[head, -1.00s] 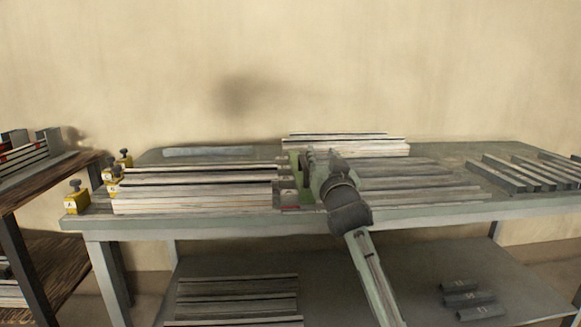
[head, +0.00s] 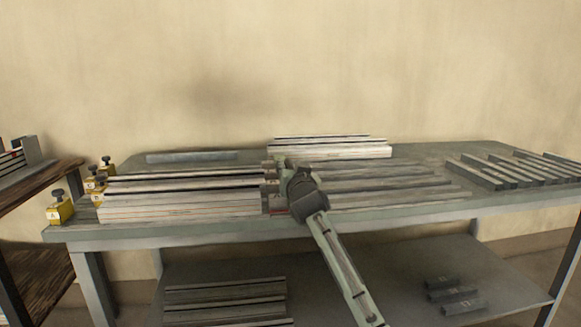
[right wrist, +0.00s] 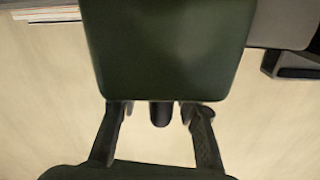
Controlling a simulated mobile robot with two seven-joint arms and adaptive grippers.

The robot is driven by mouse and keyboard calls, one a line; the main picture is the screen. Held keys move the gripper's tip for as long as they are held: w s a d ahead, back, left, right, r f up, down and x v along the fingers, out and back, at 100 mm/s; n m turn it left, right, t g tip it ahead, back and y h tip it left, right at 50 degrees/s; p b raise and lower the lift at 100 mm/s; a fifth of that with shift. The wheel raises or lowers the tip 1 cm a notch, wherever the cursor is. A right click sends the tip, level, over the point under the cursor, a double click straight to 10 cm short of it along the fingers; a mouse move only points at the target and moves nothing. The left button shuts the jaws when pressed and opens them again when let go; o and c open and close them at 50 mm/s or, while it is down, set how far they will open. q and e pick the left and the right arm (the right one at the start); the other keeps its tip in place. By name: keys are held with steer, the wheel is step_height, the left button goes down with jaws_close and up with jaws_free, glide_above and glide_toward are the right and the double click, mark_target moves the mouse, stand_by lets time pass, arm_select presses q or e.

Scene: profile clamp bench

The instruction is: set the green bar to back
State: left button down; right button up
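My right gripper (head: 279,180) is over the middle of the bench, at the right end of the front left profile stack (head: 180,208). My own wrist hides most of it in the head view. In the right wrist view a broad dark green block (right wrist: 170,45) fills the upper middle and covers the finger ends. I cannot tell whether it is the green bar or part of my gripper. The two fingers (right wrist: 160,113) stand apart below it, with a dark rounded piece between them. No green bar shows clearly in the head view. My left gripper is not in view.
Grey bench (head: 215,233) stands against the wall. A pale profile stack (head: 330,152) lies at the back. Yellow blocks with dark knobs (head: 60,208) stand at the left end. Dark bars (head: 515,170) lie at the right. A wooden shelf (head: 40,190) is at far left.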

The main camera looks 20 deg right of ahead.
steer(key=shift+c, duration=0.2)
jaws_close()
stand_by(0.4)
